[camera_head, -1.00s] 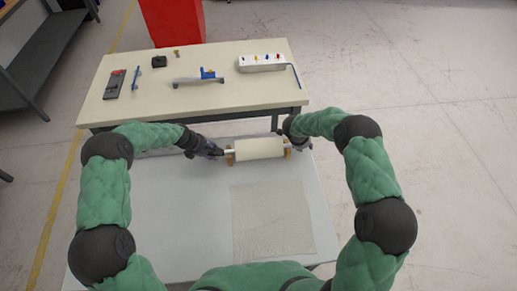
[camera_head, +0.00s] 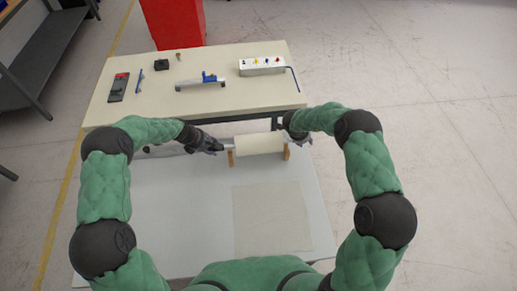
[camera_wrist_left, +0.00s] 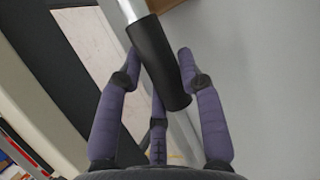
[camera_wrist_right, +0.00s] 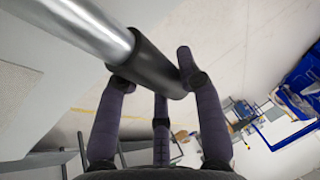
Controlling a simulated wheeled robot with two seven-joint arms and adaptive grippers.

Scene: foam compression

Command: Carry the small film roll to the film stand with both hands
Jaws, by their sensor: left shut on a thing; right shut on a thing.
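The small film roll (camera_head: 259,144) is a cream cylinder lying level across the middle of the head view, with a metal shaft and black end grips. My left gripper (camera_head: 215,148) is shut on its left end; the left wrist view shows the fingers around a black grip (camera_wrist_left: 160,65). My right gripper (camera_head: 294,136) is shut on the right end, with fingers around the other black grip (camera_wrist_right: 150,68). Two wooden uprights (camera_head: 231,158) (camera_head: 287,154) show at the roll's ends; whether the roll touches them is unclear. I cannot tell which thing is the film stand.
A pale square sheet (camera_head: 272,217) lies on the white table (camera_head: 170,220) near me. Behind it, a cream table (camera_head: 230,95) carries a blue-and-grey tool (camera_head: 203,82), a box with coloured knobs (camera_head: 262,67) and small items. A red bin (camera_head: 178,22) stands behind.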

